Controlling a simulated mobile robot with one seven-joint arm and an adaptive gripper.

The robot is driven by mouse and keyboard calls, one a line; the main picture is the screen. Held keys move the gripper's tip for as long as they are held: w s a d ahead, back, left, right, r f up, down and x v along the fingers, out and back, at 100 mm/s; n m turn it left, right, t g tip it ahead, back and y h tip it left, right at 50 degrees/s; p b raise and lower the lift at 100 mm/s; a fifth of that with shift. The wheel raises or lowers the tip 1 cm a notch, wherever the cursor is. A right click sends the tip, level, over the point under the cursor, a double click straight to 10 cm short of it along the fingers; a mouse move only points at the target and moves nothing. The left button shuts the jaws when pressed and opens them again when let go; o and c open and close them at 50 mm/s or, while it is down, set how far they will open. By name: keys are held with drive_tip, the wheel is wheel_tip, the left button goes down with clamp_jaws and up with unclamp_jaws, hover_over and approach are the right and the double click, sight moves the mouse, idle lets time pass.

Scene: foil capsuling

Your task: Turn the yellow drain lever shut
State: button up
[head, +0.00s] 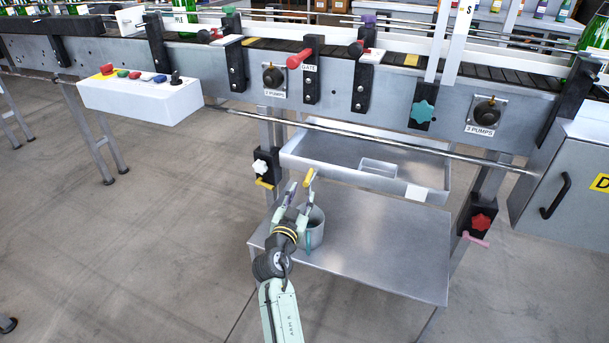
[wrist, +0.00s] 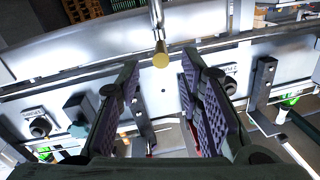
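The yellow drain lever (head: 309,177) is under the front left part of the grey tray, just beyond my gripper in the head view. In the wrist view a yellow end (wrist: 160,58) on a steel stem shows in the gap between my fingers, near the tips. My gripper (head: 301,187) is open, and its two fingers stand well apart in the wrist view (wrist: 158,65). I see no finger clearly touching the lever. The lever's pivot and valve are hard to make out.
The grey drip tray (head: 335,172) hangs below the conveyor. A grey pot (head: 316,236) stands on the lower shelf (head: 375,245), close to my wrist. A white knob (head: 259,166) is on the left leg and a red knob (head: 480,221) on the right leg.

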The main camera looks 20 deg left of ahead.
sight(309, 172)
drive_tip(key=w, duration=0.3)
drive_tip(key=w+p, duration=0.1)
drive_tip(key=w, duration=0.3)
drive_tip(key=w+a+p, duration=0.1)
drive_tip(key=w, duration=0.2)
drive_tip(key=shift+w+r, duration=0.15)
clamp_jaws()
idle(0.5)
